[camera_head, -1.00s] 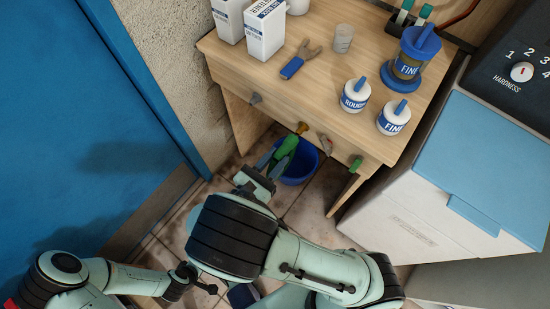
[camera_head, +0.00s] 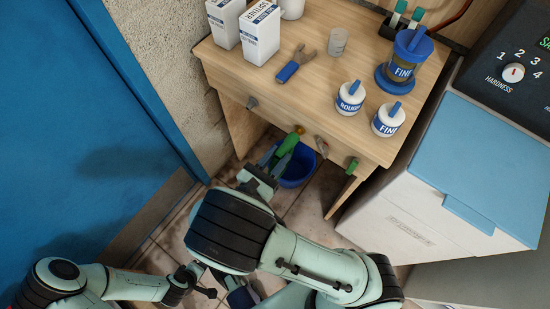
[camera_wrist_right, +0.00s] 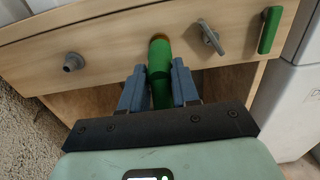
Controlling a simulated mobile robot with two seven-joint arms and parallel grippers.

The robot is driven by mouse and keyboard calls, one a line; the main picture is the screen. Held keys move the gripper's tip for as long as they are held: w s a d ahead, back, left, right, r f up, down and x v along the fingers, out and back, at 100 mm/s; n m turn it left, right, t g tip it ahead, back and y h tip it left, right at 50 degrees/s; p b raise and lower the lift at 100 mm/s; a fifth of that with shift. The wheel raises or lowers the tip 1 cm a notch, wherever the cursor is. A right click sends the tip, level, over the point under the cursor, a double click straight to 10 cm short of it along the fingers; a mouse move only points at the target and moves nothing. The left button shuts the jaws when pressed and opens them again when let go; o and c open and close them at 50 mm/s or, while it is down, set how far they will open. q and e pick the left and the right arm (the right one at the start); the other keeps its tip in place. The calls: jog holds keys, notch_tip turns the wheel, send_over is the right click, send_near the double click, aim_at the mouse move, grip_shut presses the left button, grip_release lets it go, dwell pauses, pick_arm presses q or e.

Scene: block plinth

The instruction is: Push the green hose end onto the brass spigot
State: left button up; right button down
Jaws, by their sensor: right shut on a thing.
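The green hose end (camera_wrist_right: 160,54) is between the two blue-grey fingers of my right gripper (camera_wrist_right: 159,70), which is shut on it. The hose end points at the bench's wooden front and meets the brass spigot (camera_wrist_right: 161,37). Only a thin brass rim shows above the green; I cannot tell how far the hose is on. In the head view a small bit of the brass spigot (camera_head: 299,130) shows past the green hose end (camera_head: 291,141), above my right gripper (camera_head: 283,153). My left arm is at the bottom left; its jaw state is unclear.
On the bench front, a grey nozzle (camera_wrist_right: 73,62) is left of the spigot; a grey lever (camera_wrist_right: 209,38) and green handle (camera_wrist_right: 269,30) are right. A blue bucket (camera_head: 297,174) stands below. Boxes, jars and a blue-handled tool (camera_head: 289,71) lie on the bench top (camera_head: 320,85).

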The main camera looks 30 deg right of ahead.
jog(key=shift+p+x, duration=0.3)
jog(key=shift+x, duration=0.8)
jog(key=shift+c, duration=1.3)
grip_release()
jog(key=shift+a, duration=0.1)
jog(key=shift+p+v, duration=0.65)
jog(key=shift+v, duration=1.85)
